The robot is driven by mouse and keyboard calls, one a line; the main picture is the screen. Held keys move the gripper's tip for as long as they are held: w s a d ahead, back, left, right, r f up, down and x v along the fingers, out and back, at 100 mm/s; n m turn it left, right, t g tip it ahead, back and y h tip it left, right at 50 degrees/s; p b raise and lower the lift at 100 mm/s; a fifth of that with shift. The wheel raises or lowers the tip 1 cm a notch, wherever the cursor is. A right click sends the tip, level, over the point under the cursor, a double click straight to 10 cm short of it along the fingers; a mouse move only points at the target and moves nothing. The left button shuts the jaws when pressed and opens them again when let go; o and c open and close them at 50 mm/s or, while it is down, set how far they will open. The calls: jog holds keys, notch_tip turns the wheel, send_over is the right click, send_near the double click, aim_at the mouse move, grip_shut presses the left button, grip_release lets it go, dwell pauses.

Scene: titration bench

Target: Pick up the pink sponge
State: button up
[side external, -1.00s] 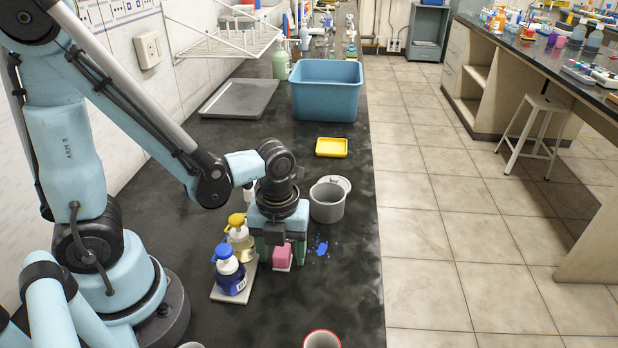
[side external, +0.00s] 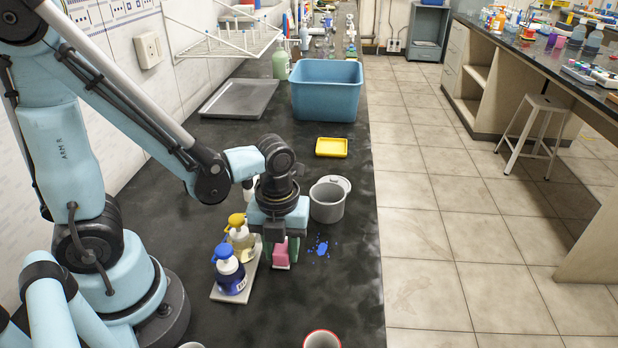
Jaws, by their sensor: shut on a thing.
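The pink sponge (side external: 281,253) is a small pink block at the front end of my gripper, near a pale tray. My gripper (side external: 280,255) points down with its fingers on either side of the sponge and is shut on it. The sponge's upper part is between the fingers.
A blue-capped bottle (side external: 229,272) and a yellow-capped bottle (side external: 240,238) stand on the pale tray (side external: 222,296) just left of my gripper. A grey pot (side external: 327,203) and blue spill (side external: 318,248) are to the right.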

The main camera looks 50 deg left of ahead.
aim_at(281, 249)
jog(key=r, duration=0.3)
jog(key=shift+s+d+r, duration=0.2)
jog(key=shift+d+r, duration=0.05)
jog(key=shift+r, duration=0.15)
jog(key=s+d+r, duration=0.6)
jog(key=s+d, duration=0.1)
jog(key=d, duration=0.1)
jog(key=shift+d+r, duration=0.25)
jog(key=o, duration=0.5)
jog(key=c, duration=0.4)
jog(key=shift+o, duration=0.2)
jog(key=shift+a+r, duration=0.1)
